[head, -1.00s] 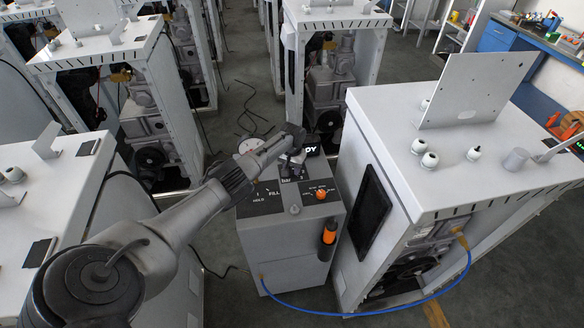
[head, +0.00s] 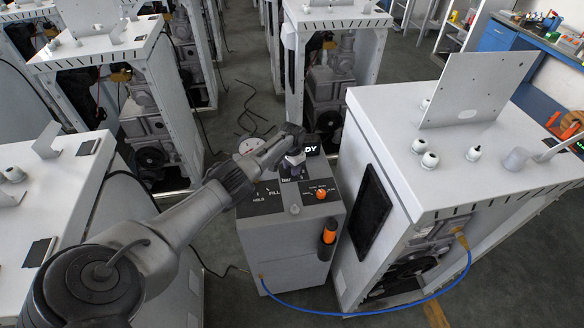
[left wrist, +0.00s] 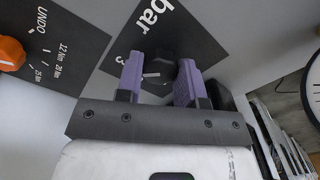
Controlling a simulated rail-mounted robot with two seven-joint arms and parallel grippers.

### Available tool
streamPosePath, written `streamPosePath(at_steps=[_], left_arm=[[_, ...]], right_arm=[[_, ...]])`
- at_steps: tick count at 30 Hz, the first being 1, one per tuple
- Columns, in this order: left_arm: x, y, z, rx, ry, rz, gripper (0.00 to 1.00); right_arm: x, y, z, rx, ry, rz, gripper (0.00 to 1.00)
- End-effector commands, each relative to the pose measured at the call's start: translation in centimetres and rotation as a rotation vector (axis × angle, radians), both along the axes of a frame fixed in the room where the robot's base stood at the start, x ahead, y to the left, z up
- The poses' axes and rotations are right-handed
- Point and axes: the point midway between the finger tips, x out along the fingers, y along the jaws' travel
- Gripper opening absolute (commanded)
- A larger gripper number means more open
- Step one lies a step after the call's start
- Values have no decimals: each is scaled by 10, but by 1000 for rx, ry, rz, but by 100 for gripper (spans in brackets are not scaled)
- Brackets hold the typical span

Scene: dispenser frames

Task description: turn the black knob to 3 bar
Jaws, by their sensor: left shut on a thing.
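The black knob (left wrist: 160,66) sits on a dark panel (left wrist: 119,55) marked "bar" in the left wrist view. My left gripper (left wrist: 160,78) has its two purple fingers on either side of the knob and is shut on it. A short white mark shows on the knob's near side, and a "3" is printed on the panel close to the left finger. The exact setting is unclear because the gripper hides part of the scale. In the head view my left gripper (head: 292,160) is over the back of the dispenser's top, hiding the knob. My right gripper is not in view.
The dispenser (head: 293,240) has an orange knob (head: 320,193), a lit display (head: 312,149) and an orange-handled tool (head: 328,232) on its front. A round white dial (head: 253,121) stands behind it. A large white cabinet (head: 430,165) is close on the right, with a blue hose (head: 350,314) below.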

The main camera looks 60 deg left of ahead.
Motion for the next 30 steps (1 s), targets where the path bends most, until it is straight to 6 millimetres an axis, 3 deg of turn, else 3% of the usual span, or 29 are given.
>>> streamPosePath(at_steps=[9, 10, 18, 26, 30], left_arm=[[1, 0, 2, -1, -2, -3, 11], [1, 0, 2, -1, -2, -3, 36], [1, 0, 1, 0, -1, -2, 60], [0, 0, 3, 0, -1, -1, 60], [0, 1, 17, 0, -2, -1, 60]], right_arm=[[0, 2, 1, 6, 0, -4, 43], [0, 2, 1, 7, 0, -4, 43], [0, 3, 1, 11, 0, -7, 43], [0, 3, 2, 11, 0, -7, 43], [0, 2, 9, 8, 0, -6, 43]])
